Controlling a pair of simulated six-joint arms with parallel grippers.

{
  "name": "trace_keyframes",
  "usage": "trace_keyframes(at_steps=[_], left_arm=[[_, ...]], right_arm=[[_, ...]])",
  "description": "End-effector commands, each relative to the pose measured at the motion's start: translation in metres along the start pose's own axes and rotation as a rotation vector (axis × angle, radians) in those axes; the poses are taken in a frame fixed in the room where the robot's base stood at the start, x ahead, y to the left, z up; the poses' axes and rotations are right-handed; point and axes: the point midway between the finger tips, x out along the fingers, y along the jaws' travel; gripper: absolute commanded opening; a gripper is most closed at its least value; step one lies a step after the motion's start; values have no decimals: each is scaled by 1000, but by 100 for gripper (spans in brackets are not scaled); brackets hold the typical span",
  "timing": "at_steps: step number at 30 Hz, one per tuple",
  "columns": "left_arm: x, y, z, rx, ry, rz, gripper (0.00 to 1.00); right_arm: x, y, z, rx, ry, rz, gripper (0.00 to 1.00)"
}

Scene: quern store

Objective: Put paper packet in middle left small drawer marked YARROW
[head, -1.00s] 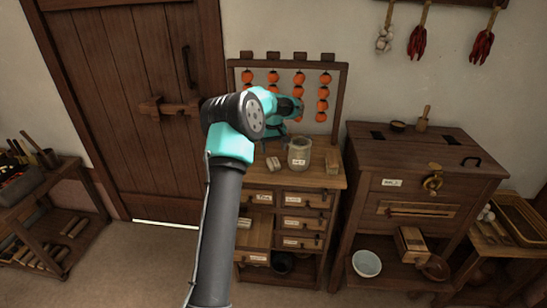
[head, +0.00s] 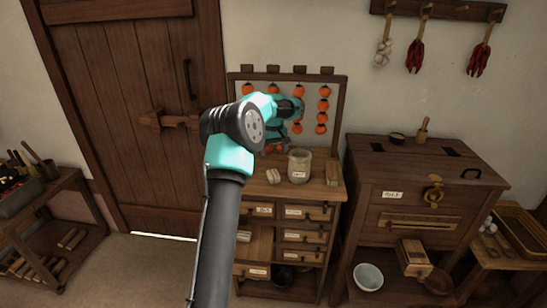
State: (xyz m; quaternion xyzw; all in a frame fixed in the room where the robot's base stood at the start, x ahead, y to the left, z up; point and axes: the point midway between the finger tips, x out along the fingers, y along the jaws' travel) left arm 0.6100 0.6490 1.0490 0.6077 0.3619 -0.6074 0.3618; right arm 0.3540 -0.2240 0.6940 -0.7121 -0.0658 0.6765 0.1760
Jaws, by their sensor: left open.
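My left gripper (head: 273,150) is open over the back of the small drawer cabinet's top (head: 318,188), partly hidden behind my wrist. Small pale pieces (head: 273,177) lie on the top just below it; I cannot tell whether one is the paper packet. The cabinet has two columns of small labelled drawers. In the left column, a light wood surface (head: 260,243) shows at middle height, like a drawer pulled out, with a small pale patch (head: 243,236) at its left. My arm hides part of it. The labels are too small to read. My right gripper is not in view.
A glass jar (head: 299,166) and a wooden block (head: 332,175) stand on the cabinet top. Orange fruits (head: 323,105) hang on the rack behind. A wooden chest (head: 425,165) stands to the right, with a white bowl (head: 368,277) low in front.

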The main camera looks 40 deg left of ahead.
Motion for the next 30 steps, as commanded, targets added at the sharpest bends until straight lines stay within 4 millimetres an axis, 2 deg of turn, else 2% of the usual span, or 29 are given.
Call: trace_keyframes(at_steps=[7, 11, 17, 24, 30], left_arm=[[-1, 0, 2, -2, 9, -6, 81], [-8, -2, 10, -13, 50, -24, 81], [-24, -5, 36, -30, 185, -55, 81], [-41, -3, 78, -13, 344, -27, 81], [-44, -1, 96, 1, 391, -1, 81]], right_arm=[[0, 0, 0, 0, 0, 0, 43], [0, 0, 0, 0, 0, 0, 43], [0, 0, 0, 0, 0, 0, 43], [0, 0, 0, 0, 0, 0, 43], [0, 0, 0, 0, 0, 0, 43]])
